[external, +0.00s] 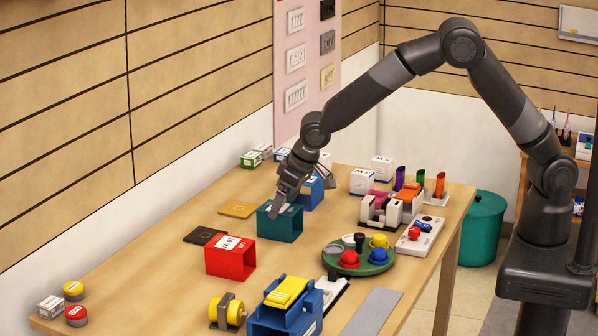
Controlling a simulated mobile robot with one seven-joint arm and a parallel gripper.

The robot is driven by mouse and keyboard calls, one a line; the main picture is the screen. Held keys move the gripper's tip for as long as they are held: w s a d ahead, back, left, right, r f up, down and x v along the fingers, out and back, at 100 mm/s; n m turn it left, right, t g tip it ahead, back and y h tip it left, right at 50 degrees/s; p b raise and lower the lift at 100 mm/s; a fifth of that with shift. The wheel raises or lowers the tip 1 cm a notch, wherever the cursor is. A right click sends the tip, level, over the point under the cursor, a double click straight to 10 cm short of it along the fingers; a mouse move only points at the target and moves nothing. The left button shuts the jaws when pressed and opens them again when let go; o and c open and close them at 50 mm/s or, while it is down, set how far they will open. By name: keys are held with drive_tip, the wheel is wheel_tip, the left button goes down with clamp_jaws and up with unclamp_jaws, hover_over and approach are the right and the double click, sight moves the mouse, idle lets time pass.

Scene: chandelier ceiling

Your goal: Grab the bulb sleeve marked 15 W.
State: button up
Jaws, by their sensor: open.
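Three open-ended box sleeves stand in a row on the wooden table: a red one (230,262), a teal one (284,228) and a blue one (312,194). The red sleeve has a white label on top; its print looks upside down and may read 15 W, but it is too small to be sure. My gripper (281,204) points down at the top of the teal sleeve, with its fingers open. I cannot tell whether they touch it. The gripper hides part of the teal top, and my wrist partly covers the blue sleeve.
A black flat plate (204,235) and a tan one (239,209) lie left of the sleeves. A green round tray (373,268) with coloured knobs stands to the right. A blue and yellow device (287,305) is at the front. Table between red sleeve and left-end tins is clear.

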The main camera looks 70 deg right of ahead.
drive_tip(key=shift+x, duration=1.55)
drive_tip(key=shift+w+f, duration=0.1)
drive_tip(key=shift+f, duration=0.1)
drive_tip(key=shift+c, duration=0.4)
drive_tip(key=c, duration=1)
drive_tip(key=shift+o, duration=0.2)
drive_tip(key=shift+r, duration=0.15)
